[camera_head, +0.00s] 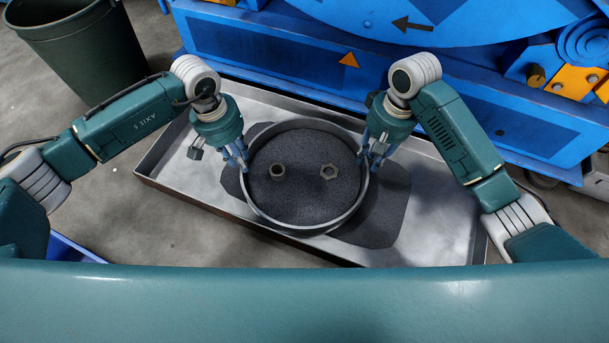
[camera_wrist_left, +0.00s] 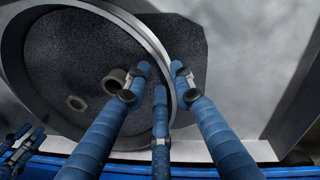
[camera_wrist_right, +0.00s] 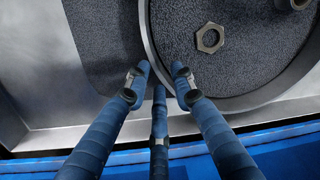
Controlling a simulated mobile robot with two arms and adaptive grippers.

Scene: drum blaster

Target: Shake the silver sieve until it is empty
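The round silver sieve (camera_head: 276,223) is in the middle of the head view, over the metal tray, with dark granular material in it. A small cylindrical bushing (camera_head: 278,172) and a hex nut (camera_head: 329,171) lie on the material. My left gripper (camera_head: 238,160) is at the sieve's left rim, with fingers on both sides of the rim in the left wrist view (camera_wrist_left: 160,75). My right gripper (camera_head: 372,153) is at the right rim, its fingers around the rim in the right wrist view (camera_wrist_right: 160,75). Whether either gripper clamps the rim is unclear.
The shallow metal tray (camera_head: 440,226) lies under the sieve, with dark material spread in it. A blue machine (camera_head: 270,50) stands directly behind the tray. A dark green bin (camera_head: 85,55) stands at the upper left. Bare concrete floor shows left of the tray.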

